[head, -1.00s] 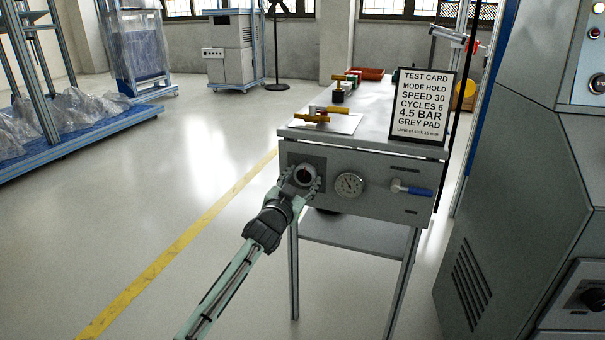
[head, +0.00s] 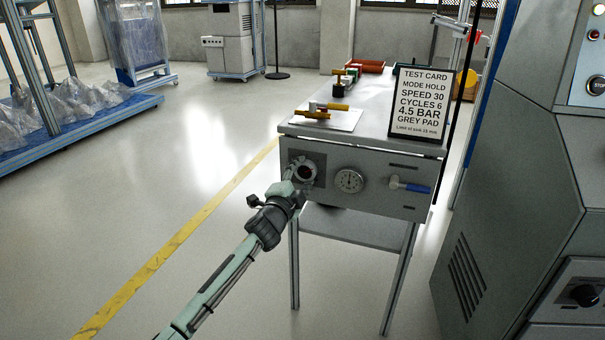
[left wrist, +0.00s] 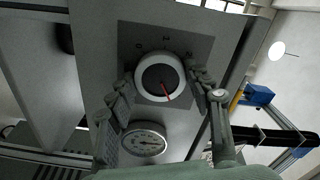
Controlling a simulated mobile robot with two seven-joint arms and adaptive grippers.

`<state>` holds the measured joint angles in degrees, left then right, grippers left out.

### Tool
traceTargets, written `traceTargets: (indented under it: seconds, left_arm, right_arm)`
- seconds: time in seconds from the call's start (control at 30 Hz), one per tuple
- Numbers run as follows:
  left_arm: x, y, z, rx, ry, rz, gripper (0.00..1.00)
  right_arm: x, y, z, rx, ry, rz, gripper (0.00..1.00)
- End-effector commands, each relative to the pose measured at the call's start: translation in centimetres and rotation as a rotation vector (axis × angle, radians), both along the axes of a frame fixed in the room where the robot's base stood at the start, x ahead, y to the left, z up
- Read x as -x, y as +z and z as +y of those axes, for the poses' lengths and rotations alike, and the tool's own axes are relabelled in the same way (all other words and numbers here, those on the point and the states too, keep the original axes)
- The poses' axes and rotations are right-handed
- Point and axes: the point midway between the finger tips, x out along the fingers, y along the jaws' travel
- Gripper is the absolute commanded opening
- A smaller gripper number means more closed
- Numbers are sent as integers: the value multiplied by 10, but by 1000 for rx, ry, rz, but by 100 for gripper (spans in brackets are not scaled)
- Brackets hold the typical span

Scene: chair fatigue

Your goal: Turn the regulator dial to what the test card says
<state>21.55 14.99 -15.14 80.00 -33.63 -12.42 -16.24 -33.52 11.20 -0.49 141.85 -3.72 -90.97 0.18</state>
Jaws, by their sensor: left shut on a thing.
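The regulator dial (head: 307,170) is a round knob on a dark plate at the left of the bench's front panel. In the left wrist view the dial (left wrist: 160,72) has a white ring, a dark face and a red pointer slanting to the lower right. My left gripper (left wrist: 163,85) is shut on the dial, one finger on each side. In the head view the left gripper (head: 300,175) partly hides it. The test card (head: 418,103) stands upright on the bench and reads "4.5 BAR". My right gripper is out of view.
A round gauge (head: 349,181) sits right of the dial. A blue-handled lever (head: 410,186) is further right. A white plate (head: 326,121) with brass-coloured parts lies on the bench top. A grey machine cabinet (head: 510,190) stands close on the right.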

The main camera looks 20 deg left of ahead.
Motion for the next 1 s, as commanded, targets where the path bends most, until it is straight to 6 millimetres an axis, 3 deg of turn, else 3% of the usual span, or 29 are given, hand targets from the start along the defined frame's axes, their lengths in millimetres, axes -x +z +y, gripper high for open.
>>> traceTargets:
  seconds: [0.33,0.9,0.93,1.0]
  left_arm:
    - [0,0,0,-149,0,-5,22]
    - [0,0,0,-179,0,-6,22]
    - [0,0,0,-179,0,-6,53]
    - [0,0,0,-178,0,-6,61]
  right_arm:
    - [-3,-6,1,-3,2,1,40]
    - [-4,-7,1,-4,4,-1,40]
    - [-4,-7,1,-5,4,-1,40]
    - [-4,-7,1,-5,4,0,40]
